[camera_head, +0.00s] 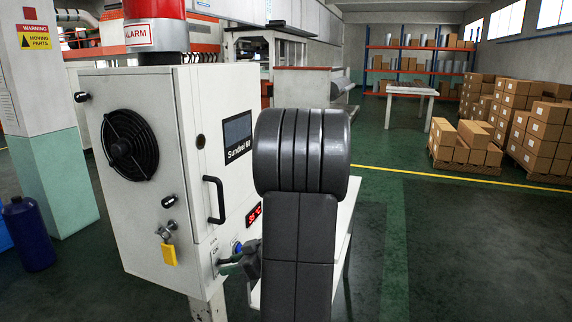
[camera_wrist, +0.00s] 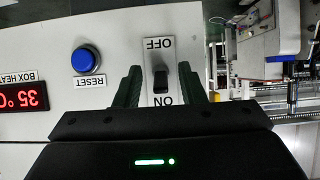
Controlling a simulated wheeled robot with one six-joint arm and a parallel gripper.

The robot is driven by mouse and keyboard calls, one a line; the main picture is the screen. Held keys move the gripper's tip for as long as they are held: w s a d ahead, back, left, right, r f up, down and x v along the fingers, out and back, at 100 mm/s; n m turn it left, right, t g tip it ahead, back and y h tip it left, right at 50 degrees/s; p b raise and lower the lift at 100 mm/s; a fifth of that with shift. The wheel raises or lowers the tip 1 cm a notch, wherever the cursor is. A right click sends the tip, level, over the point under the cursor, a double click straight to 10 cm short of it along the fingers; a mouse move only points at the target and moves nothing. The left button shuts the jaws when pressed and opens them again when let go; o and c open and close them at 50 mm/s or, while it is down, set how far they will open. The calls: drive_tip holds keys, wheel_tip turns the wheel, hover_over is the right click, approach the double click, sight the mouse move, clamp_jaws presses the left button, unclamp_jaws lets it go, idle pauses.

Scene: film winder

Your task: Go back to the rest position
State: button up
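My gripper (camera_wrist: 160,72) is open in the wrist view, with one green-black finger on each side of a black toggle switch (camera_wrist: 161,81). The switch sits on a white plate marked OFF and ON, with the lettering upside down. Nothing is visibly held between the fingers; I cannot tell whether they touch the switch. In the head view my arm covers much of the area in front of the white control box (camera_head: 150,215). My gripper shows only partly there, beside the box's lower right side.
A blue RESET button (camera_wrist: 87,60) and a red 35 °C display (camera_wrist: 22,97) are close by on the panel. The box has a black handle (camera_head: 214,200), a yellow padlock (camera_head: 168,254) and a red alarm light (camera_head: 153,9). Open green floor (camera_head: 470,240) lies to the right.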

wheel_tip(320, 180, down, 3)
drive_tip(key=t+y+b, duration=0.1)
drive_tip(key=y+b, duration=0.1)
drive_tip(key=b, duration=0.4)
drive_tip(key=t+y+b, duration=0.1)
drive_tip(key=y+b, duration=0.2)
drive_tip(key=b, duration=0.3)
drive_tip(key=shift+a+y, duration=0.1)
drive_tip(key=shift+y, duration=0.2)
drive_tip(key=shift+r+v, duration=0.15)
drive_tip(key=shift+v, duration=0.75)
drive_tip(key=shift+r+v, duration=0.1)
drive_tip(key=shift+v, duration=0.8)
